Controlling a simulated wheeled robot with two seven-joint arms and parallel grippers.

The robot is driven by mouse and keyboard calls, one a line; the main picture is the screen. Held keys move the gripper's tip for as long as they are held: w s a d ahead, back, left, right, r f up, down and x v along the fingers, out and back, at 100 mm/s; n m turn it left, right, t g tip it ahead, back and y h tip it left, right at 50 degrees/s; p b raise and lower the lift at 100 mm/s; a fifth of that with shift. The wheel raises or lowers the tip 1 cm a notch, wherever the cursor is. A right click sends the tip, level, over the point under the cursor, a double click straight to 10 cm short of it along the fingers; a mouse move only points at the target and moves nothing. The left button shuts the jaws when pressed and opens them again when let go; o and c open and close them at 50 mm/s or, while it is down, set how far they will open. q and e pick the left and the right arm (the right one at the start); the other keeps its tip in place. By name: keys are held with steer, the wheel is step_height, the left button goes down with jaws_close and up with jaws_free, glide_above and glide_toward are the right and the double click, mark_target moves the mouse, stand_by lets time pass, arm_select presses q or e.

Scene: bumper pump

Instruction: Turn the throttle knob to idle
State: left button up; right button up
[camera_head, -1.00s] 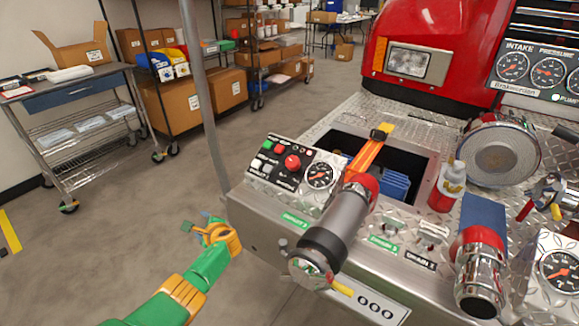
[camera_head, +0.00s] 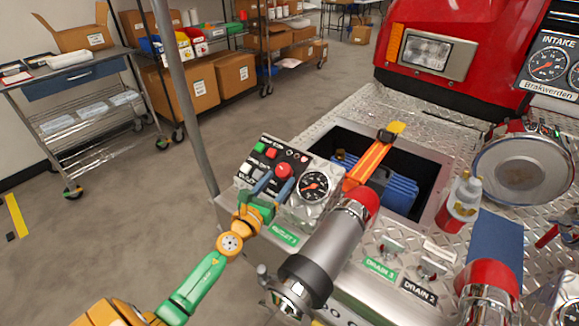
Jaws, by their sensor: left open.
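A dark control panel (camera_head: 303,158) with several small buttons sits at the near left corner of the metal bumper. A large round red knob (camera_head: 283,170) stands out on it; the labels are too small to read, so I cannot confirm which control is the throttle. My left gripper (camera_head: 273,184) is open and empty. Its two dark blue fingers point up over the lower part of the panel, just below the red knob, one toward its left and one toward its right. Whether they touch anything is unclear. They hide some lower controls. My right gripper is not in view.
A round gauge (camera_head: 314,186) is close to the right of the gripper. A thick grey nozzle (camera_head: 326,250) with a red end lies farther right. An orange strap (camera_head: 372,160) crosses the open bumper well. A grey pole (camera_head: 181,90) rises behind the panel's left.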

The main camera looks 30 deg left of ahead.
mark_target(280, 176)
arm_select(q)
steer(key=w, duration=0.3)
steer(key=w+b, duration=0.1)
steer(key=shift+w+a, duration=0.35)
steer(key=shift+w, duration=0.05)
steer(key=shift+r, duration=0.1)
steer(key=shift+s, duration=0.1)
